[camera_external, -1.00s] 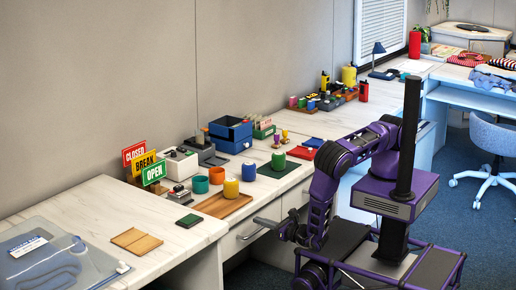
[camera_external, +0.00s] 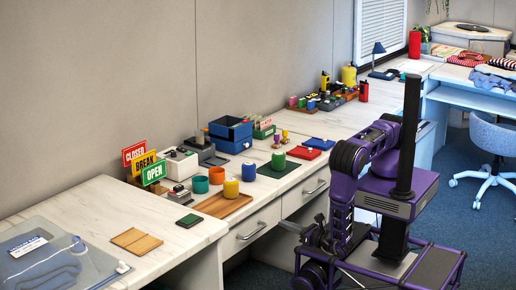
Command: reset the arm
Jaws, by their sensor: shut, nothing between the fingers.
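My purple arm is folded down close to my column at the right of the desk. My gripper (camera_external: 291,227) is at the lower end of the arm, low in front of the drawers and clear of the desktop. It is shut and empty. The fingers are small in this view, and nothing is seen held at their tips.
The desk (camera_external: 190,237) holds a wooden tray (camera_external: 213,208) with a yellow cup (camera_external: 231,188), a green mat (camera_external: 279,169), a blue box (camera_external: 231,134) and sign cards (camera_external: 154,174). The drawers (camera_external: 251,230) below are closed. A blue chair (camera_external: 494,139) stands on open carpet at the right.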

